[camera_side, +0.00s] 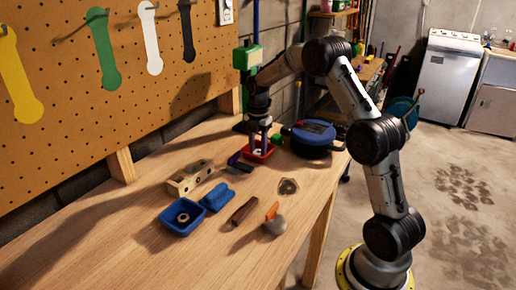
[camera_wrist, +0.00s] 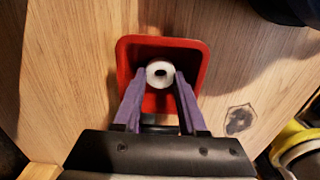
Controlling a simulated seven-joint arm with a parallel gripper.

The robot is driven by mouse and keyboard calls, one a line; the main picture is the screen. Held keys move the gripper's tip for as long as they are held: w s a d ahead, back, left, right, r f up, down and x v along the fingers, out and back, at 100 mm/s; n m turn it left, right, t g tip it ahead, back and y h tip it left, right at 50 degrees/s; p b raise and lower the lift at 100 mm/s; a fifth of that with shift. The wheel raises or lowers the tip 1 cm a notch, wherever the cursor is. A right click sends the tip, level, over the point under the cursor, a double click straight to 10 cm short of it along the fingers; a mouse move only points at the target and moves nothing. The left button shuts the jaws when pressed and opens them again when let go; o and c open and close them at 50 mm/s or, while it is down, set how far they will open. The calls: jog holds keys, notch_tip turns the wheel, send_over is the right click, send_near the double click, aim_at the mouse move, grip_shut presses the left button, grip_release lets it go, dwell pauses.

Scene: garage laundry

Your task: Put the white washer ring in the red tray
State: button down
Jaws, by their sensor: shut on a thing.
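The white washer ring (camera_wrist: 160,74) is between the fingertips of my gripper (camera_wrist: 159,82) in the wrist view, with its dark hole showing. My gripper is shut on it. The red tray (camera_wrist: 198,46) lies behind and around the ring in the wrist view. In the side view, my gripper (camera_side: 259,146) points down over the red tray (camera_side: 270,154), near the back of the bench, and the ring shows small and pale there. I cannot tell whether the ring touches the tray floor.
A blue tray (camera_side: 165,219) holding a ring-shaped part stands at the front left. A wooden block with holes (camera_side: 190,178), a blue object (camera_side: 216,196), a brown piece (camera_side: 244,210) and an orange-and-grey tool (camera_side: 273,222) lie nearby. A round blue-and-black object (camera_side: 313,137) stands right of the red tray.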

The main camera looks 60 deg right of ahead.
jog(key=c, duration=0.8)
grip_release()
jog(key=shift+o, duration=0.2)
notch_tip(320, 180, up, 11)
jog(key=s+a+r+m+t, duration=0.1)
jog(key=s+a+r+m, duration=0.2)
jog(key=a+r, duration=0.3)
jog(key=s+a+r+m+t, duration=0.2)
jog(key=s+a+r+m, duration=0.25)
jog(key=s+a, duration=0.35)
jog(key=s+a+f+m+t, duration=0.1)
jog(key=s+a+f+m, duration=0.2)
jog(key=s, duration=0.5)
jog(key=s+a+f+m+t, duration=0.1)
jog(key=s+a+f+m, duration=0.2)
jog(key=s+a+m, duration=0.2)
jog(key=s+m, duration=0.2)
jog(key=s, duration=0.2)
jog(key=shift+a+t, duration=0.3)
jog(key=shift+a, duration=0.05)
jog(key=shift+m, duration=0.25)
